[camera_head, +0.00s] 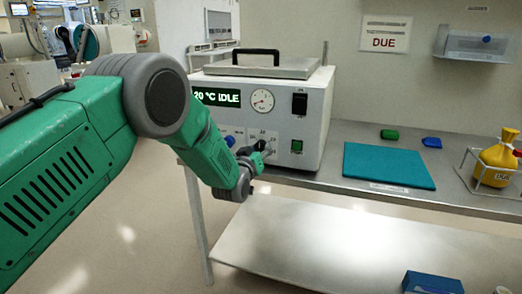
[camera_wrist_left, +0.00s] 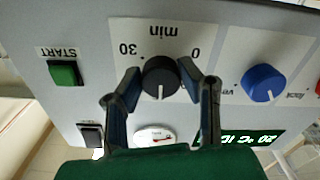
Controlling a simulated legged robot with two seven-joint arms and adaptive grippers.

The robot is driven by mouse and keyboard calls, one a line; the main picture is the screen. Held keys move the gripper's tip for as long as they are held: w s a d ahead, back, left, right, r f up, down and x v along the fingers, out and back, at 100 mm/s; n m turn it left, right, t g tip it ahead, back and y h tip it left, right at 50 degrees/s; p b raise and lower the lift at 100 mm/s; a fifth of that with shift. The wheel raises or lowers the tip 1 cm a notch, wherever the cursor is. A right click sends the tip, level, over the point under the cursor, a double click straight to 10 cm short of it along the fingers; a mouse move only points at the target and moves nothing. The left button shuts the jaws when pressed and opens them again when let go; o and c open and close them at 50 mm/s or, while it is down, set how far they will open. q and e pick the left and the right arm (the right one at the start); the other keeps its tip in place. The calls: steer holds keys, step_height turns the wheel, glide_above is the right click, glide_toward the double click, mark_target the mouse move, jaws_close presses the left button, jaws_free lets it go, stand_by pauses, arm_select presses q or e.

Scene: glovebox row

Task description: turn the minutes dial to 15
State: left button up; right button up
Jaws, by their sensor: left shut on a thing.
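The minutes dial (camera_wrist_left: 161,77) is a black round knob on the pale front panel, marked "min" with 30 on one side and 0 on the other; the wrist view shows it upside down. A pale mark shows at its lower edge in that picture, midway between the numbers' sides. My left gripper (camera_wrist_left: 160,88) has a finger on each side of the dial and is shut on it. In the head view my left gripper (camera_head: 256,158) is at the front of the white machine (camera_head: 240,118), largely hiding the dial. My right gripper is out of view.
A blue knob (camera_wrist_left: 263,83) sits beside the dial, and a green START button (camera_wrist_left: 64,74) on the other side. The display (camera_head: 216,97) reads "20 °C IDLE". A teal mat (camera_head: 388,166) and a yellow bottle (camera_head: 499,157) in a wire rack are on the bench to the right.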

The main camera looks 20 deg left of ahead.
arm_select(q)
steer(key=shift+a, duration=0.15)
stand_by(0.3)
steer(key=o, duration=1.1)
steer(key=shift+o, duration=0.2)
steer(key=shift+s, duration=0.3)
steer(key=s, duration=1.1)
steer(key=shift+s+a, duration=0.2)
